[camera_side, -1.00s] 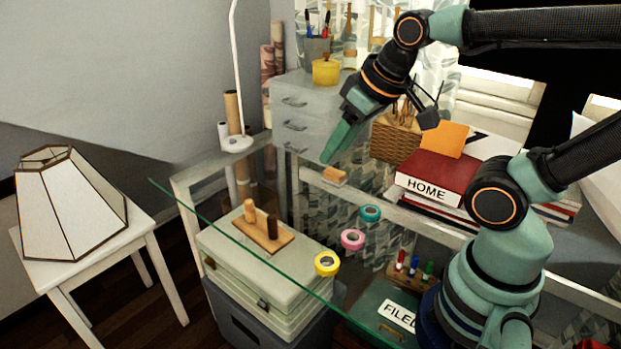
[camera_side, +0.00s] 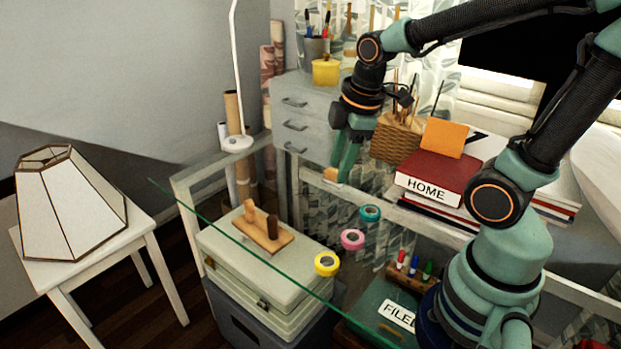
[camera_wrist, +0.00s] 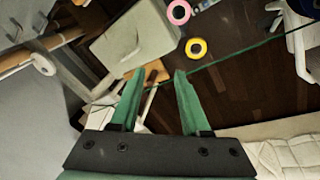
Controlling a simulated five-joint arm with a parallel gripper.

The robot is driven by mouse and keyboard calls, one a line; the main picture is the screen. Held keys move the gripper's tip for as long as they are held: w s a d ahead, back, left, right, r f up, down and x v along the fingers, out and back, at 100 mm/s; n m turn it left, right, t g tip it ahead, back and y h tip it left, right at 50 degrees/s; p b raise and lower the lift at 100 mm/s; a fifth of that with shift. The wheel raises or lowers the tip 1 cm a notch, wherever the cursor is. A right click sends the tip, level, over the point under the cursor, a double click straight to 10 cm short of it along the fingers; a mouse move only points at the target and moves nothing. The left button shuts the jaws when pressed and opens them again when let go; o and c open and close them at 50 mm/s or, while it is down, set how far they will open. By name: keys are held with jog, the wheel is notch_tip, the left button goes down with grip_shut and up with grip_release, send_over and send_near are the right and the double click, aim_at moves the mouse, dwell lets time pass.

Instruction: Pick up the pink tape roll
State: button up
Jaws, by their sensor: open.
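The pink tape roll (camera_side: 352,239) lies flat on the glass tabletop in the side view, between a teal roll (camera_side: 370,213) behind it and a yellow roll (camera_side: 327,263) in front. In the wrist view the pink roll (camera_wrist: 179,12) is at the top edge, beyond the fingertips, with the yellow roll (camera_wrist: 196,48) nearer. My gripper (camera_side: 343,178) points down behind and slightly left of the rolls in the side view, apart from the pink one. Its green fingers (camera_wrist: 158,74) are spread with nothing held between them.
Red books marked HOME (camera_side: 436,176) and a wicker basket (camera_side: 392,142) stand to the right. The glass around the rolls looks clear.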

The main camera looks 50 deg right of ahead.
aim_at(344, 235)
jog(key=shift+d+f+n+g, duration=0.55)
jog(key=shift+f+n, duration=1.4)
jog(key=shift+f, duration=1.3)
jog(key=shift+d+f+n+g, duration=0.55)
jog(key=shift+f+n, duration=1.35)
jog(key=shift+f, duration=1.3)
jog(key=shift+d+f+n+g, duration=0.5)
jog(key=shift+f+n, duration=1.45)
jog(key=shift+f, duration=1.3)
jog(key=shift+d, duration=0.1)
grip_shut()
